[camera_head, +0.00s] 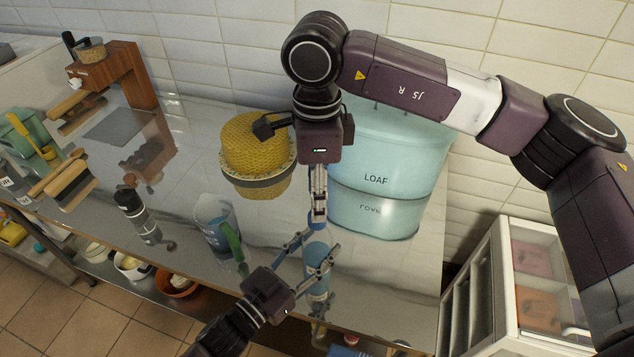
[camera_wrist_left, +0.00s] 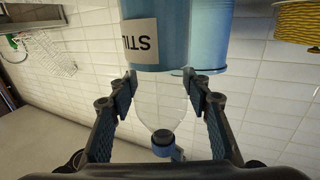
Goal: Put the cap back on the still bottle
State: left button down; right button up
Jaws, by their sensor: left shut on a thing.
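The still bottle (camera_head: 318,262) is clear with a blue label and stands upright near the counter's front edge. My left gripper (camera_head: 305,258) is shut around its upper body from the front. In the left wrist view the bottle (camera_wrist_left: 158,40) appears upside down, its label partly reading "STIL", between the two pads of my left gripper (camera_wrist_left: 163,100). A blue cap (camera_head: 318,219) is at the bottle's mouth; I cannot tell if it is seated. My right gripper (camera_head: 318,207) points straight down at the cap, its fingers seen edge-on, so their opening is unclear.
A jug with a green handle (camera_head: 215,228) and a dark flask (camera_head: 136,213) stand further left. A white cabinet (camera_head: 490,275) is at right.

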jog(key=shift+f, duration=2.6)
jog(key=shift+c, duration=0.4)
grip_shut()
jog(key=shift+o, duration=1.2)
grip_release()
